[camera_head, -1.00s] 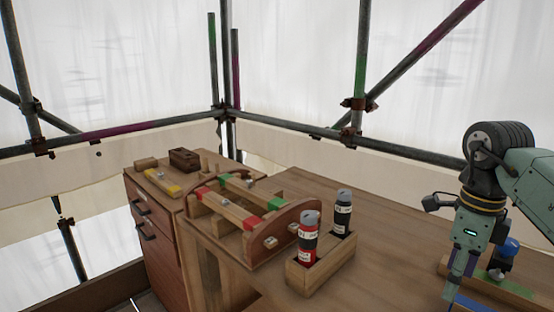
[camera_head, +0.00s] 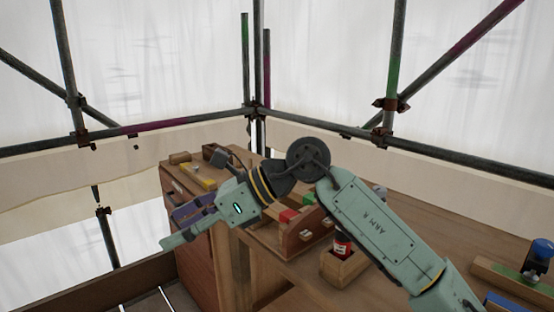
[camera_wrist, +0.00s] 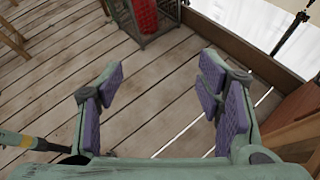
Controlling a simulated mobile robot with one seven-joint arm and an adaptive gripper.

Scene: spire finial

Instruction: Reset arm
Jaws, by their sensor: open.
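My gripper (camera_head: 182,226) is in front of the left end of the workbench, with its fingers pointing to the lower left in the head view. In the wrist view my gripper (camera_wrist: 162,88) shows its purple-padded fingers spread wide apart. Nothing is between them; only the plank floor (camera_wrist: 150,75) shows below. My arm reaches across the bench from the lower right and hides part of what stands on it.
A wooden toolbox (camera_head: 305,238) and a holder (camera_head: 343,268) with a red can (camera_head: 342,244) are behind my arm. A drawer cabinet (camera_head: 190,245) stands at left. A blue-topped item (camera_head: 541,252) sits at right. A crate (camera_wrist: 148,28) with a red object stands on the floor.

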